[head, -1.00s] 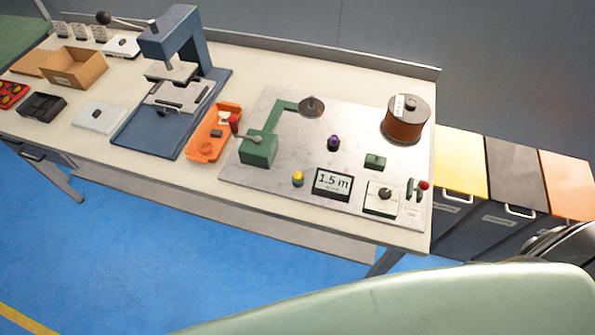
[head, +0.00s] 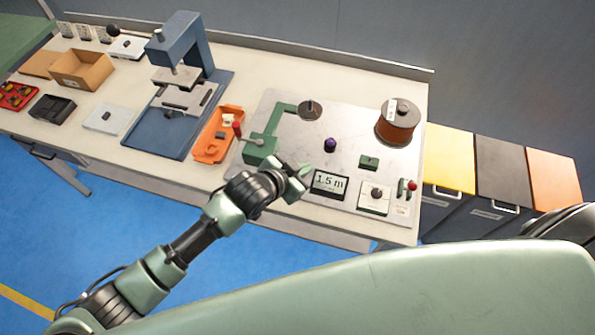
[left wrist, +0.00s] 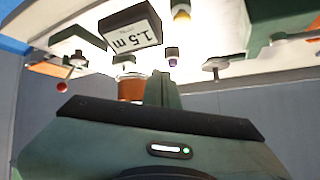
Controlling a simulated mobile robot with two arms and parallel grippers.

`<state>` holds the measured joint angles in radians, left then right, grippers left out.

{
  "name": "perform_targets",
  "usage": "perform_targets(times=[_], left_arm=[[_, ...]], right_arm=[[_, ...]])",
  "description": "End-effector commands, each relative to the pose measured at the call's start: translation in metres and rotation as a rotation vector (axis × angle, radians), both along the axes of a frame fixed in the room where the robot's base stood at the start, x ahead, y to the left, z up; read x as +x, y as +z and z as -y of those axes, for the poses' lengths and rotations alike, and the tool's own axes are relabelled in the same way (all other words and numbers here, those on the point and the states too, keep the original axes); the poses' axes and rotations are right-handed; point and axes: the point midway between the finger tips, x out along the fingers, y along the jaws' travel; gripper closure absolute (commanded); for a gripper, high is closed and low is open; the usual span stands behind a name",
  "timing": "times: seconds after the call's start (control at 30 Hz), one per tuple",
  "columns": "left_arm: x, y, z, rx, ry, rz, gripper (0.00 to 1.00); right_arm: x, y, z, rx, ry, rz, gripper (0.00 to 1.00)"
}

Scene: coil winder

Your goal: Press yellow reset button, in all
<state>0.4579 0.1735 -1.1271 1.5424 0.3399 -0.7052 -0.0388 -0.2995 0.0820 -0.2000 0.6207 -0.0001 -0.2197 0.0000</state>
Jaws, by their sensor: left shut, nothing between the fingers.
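The yellow reset button (left wrist: 181,13) shows at the top of the left wrist view, which sees the bench upside down. In the head view it is hidden behind my left gripper. My left gripper (head: 302,171) is shut and empty, over the front edge of the winder plate, just left of the length display (head: 329,184). The display reads 1.5 m and also shows in the left wrist view (left wrist: 131,29). The shut fingers (left wrist: 161,88) show apart from the button there; I cannot tell the exact gap. My right gripper is not in view.
A purple-topped post (head: 330,145), a copper wire spool (head: 396,122) and a dial box (head: 374,198) are on the plate (head: 348,120). An orange tray (head: 216,136) lies to the left.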

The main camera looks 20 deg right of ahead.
Motion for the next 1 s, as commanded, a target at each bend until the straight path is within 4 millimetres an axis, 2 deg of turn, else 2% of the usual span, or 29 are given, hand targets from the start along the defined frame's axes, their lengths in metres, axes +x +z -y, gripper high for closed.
perform_targets(times=[0.03, 0.1, 0.17, 0.3, 0.5, 1.0], left_arm=[[0.007, 0.021, 0.012, 0.038, -0.091, 0.074, 1.00], [0.008, 0.030, 0.019, 0.091, -0.198, 0.145, 1.00], [0.012, 0.034, 0.019, 0.140, -0.270, 0.194, 1.00], [0.025, 0.034, 0.003, 0.245, -0.374, 0.267, 1.00], [0.037, 0.032, -0.013, 0.311, -0.422, 0.301, 1.00], [0.037, 0.025, -0.013, 0.312, -0.423, 0.301, 1.00]], right_arm=[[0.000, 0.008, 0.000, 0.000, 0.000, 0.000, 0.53], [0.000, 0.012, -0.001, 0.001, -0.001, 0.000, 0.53], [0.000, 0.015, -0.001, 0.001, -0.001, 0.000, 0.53], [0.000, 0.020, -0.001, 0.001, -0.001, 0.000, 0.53], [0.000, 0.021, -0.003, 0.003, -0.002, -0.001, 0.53], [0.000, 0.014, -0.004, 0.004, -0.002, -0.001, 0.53]])
